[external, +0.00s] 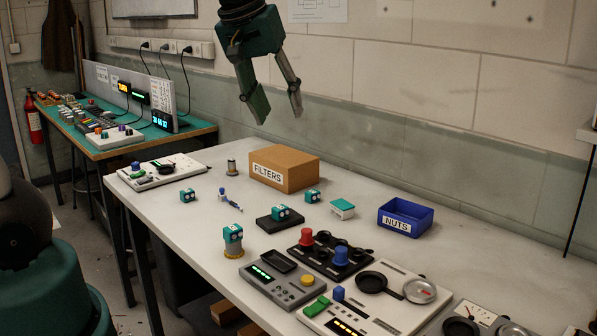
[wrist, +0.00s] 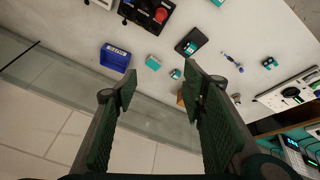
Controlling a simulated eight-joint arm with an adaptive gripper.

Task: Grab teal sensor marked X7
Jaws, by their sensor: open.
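Several small teal-and-white sensor blocks are on the white bench. In the external view one is at the left (external: 188,196), one on a black pad (external: 281,214), one near the carton (external: 312,197), and one on a yellow-rimmed round base (external: 233,235). In the wrist view they show at the right (wrist: 270,63), on the pad (wrist: 191,47), and near the right finger (wrist: 176,73). The marks are too small to read, so I cannot tell which is X7. My gripper (external: 279,112) is open and empty, high above the bench's back; its fingers (wrist: 162,82) frame the wrist view.
A cardboard FILTERS box (external: 284,168) stands below my gripper. A blue NUTS bin (external: 405,218) and a teal-lidded white box (external: 342,208) are to its right. Panels with knobs (external: 331,253) crowd the front. A small blue-and-white part (external: 230,200) lies left. The wall is close behind.

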